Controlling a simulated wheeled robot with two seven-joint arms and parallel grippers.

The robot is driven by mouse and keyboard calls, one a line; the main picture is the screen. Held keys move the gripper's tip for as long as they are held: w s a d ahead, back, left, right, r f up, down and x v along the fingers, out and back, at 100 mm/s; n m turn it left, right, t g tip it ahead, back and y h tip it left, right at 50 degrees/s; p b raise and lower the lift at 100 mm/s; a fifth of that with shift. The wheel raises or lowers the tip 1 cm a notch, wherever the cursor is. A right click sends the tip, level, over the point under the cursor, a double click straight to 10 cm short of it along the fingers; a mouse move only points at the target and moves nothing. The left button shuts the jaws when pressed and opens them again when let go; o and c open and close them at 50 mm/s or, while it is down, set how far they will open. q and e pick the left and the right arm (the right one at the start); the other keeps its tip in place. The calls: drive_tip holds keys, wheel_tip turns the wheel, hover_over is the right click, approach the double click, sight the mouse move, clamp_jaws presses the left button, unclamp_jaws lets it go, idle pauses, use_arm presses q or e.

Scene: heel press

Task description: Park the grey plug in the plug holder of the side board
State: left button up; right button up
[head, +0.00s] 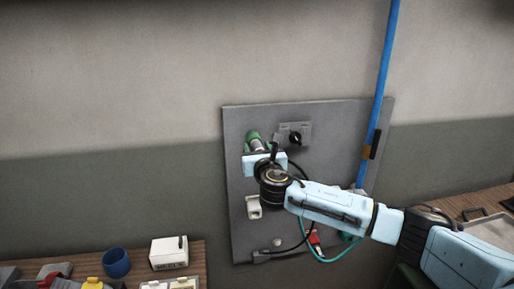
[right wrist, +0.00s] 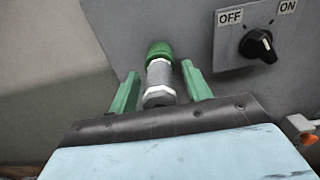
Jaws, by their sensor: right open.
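A silver-grey cylindrical fitting with a hex collar, which looks like the grey plug (right wrist: 159,80), points at the grey side board (head: 330,140). Its far end meets a round green piece (right wrist: 159,50), which looks like the holder; how deep it sits I cannot tell. My right gripper (right wrist: 160,88) has green fingers, one on each side of the fitting, with a gap on both sides. It is open. In the head view the fitting (head: 257,145) shows at the board's upper left, partly hidden by my right gripper. My left gripper is not in view.
A black ON/OFF knob (head: 295,138) is right of the fitting. A white socket (head: 253,207) sits below. A black cable and teal hose (head: 335,257) hang near a red connector (head: 315,240). A blue pipe (head: 377,100) runs up the right. A blue cup (head: 117,263) stands lower left.

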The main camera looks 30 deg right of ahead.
drive_tip(key=shift+p, duration=0.3)
idle(0.5)
clamp_jaws()
idle(0.4)
drive_tip(key=shift+s+f, duration=0.1)
drive_tip(key=shift+s, duration=0.1)
drive_tip(key=shift+s+a, duration=0.1)
drive_tip(key=shift+s, duration=0.4)
drive_tip(key=shift+p+v, duration=0.35)
drive_tip(key=shift+v, duration=1.95)
